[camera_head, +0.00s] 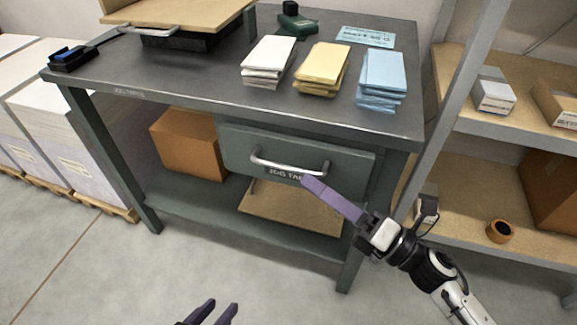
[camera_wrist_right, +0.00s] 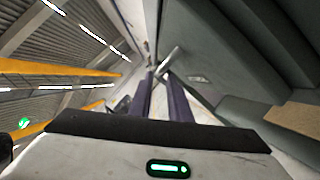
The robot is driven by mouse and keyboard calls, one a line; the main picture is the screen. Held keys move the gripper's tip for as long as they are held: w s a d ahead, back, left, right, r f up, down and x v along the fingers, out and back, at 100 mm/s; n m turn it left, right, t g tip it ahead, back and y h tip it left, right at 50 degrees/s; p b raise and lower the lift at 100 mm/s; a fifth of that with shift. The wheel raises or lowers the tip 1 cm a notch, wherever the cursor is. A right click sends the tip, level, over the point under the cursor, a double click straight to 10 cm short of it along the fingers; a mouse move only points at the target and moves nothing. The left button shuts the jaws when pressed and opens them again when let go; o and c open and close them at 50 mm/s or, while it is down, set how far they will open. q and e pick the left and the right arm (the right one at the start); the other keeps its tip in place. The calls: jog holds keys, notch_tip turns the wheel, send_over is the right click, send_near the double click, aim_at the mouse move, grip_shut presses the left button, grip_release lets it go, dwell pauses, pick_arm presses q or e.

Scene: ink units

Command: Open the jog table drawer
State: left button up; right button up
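The jog table drawer (camera_head: 345,160) is a dark green front under the grey table top (camera_head: 215,75), and it looks shut. Its curved metal handle (camera_head: 275,165) runs across the front above a partly covered "JOG TA..." label. My right gripper (camera_head: 308,181) has its purple fingertips just below the right half of the handle. In the right wrist view the fingers (camera_wrist_right: 161,85) are apart, and the handle (camera_wrist_right: 170,62) shows at their tips; I cannot tell whether it lies between them. My left gripper (camera_head: 218,312) is open and empty at the bottom edge, low in front of the table.
White (camera_head: 268,58), yellow (camera_head: 322,66) and blue (camera_head: 382,78) paper stacks lie on the table. A cardboard box (camera_head: 188,142) stands on its lower shelf. A shelving unit (camera_head: 470,125) stands close on the right, beside my right arm. The floor in front is clear.

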aim_at(288, 168)
jog(key=x, duration=0.7)
grip_shut()
